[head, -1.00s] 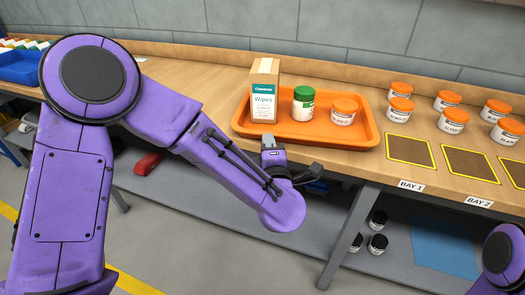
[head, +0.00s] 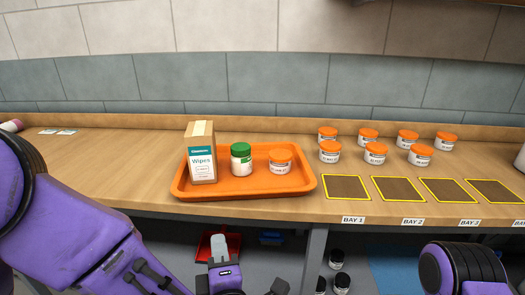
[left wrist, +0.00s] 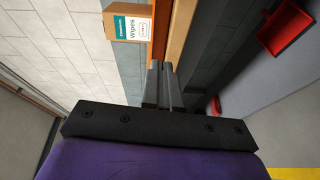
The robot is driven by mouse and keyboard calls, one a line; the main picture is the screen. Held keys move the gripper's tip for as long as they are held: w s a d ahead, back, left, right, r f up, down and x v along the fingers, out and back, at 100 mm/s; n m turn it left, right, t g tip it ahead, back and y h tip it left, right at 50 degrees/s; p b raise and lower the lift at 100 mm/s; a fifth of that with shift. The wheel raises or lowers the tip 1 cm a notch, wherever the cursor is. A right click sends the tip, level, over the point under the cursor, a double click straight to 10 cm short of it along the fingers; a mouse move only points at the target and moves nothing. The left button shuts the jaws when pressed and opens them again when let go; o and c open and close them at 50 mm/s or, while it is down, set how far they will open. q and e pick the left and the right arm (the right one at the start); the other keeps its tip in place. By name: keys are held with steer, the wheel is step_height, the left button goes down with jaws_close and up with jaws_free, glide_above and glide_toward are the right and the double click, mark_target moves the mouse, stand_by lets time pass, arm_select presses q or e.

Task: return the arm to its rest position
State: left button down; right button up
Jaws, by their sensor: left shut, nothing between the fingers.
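My left arm comes in from the left in the head view, with its purple links low in the picture. My left gripper (head: 219,241) is in front of the bench and below the tray's front edge, apart from everything on the bench. The left wrist view shows its two grey fingers (left wrist: 163,72) together with nothing between them. Of my right arm only a purple link shows at the bottom right of the head view; its gripper is out of view.
An orange tray (head: 245,194) on the bench (head: 110,165) holds a wipes box (head: 202,160), a green-lidded jar (head: 241,161) and an orange-lidded jar (head: 280,163). Several orange-lidded jars (head: 375,154) stand behind empty bay mats (head: 346,188). A red dustpan (head: 205,247) is below.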

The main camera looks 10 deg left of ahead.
arm_select(q)
steer(key=a+f+m+g+h+p, duration=0.1)
steer(key=a+f+m+g+h, duration=0.15)
steer(key=f+m, duration=0.55)
steer(key=a+f+m+g+h+p, duration=0.2)
steer(key=f+m+g+h, duration=0.15)
steer(key=f, duration=0.85)
steer(key=s+a+f+m+g+y, duration=0.1)
steer(key=s+a+f+g, duration=0.1)
steer(key=s+a+f, duration=0.2)
steer(key=s+a+f+m+g+y+p, duration=0.1)
steer(key=s+a+f+g, duration=0.2)
steer(key=s, duration=0.7)
steer(key=s+a+f+m+g+y+p, duration=0.1)
steer(key=s+a+f+g, duration=0.1)
steer(key=s+a+f, duration=0.4)
steer(key=shift+s, duration=0.7)
steer(key=shift+a+f, duration=0.1)
steer(key=shift+f, duration=0.05)
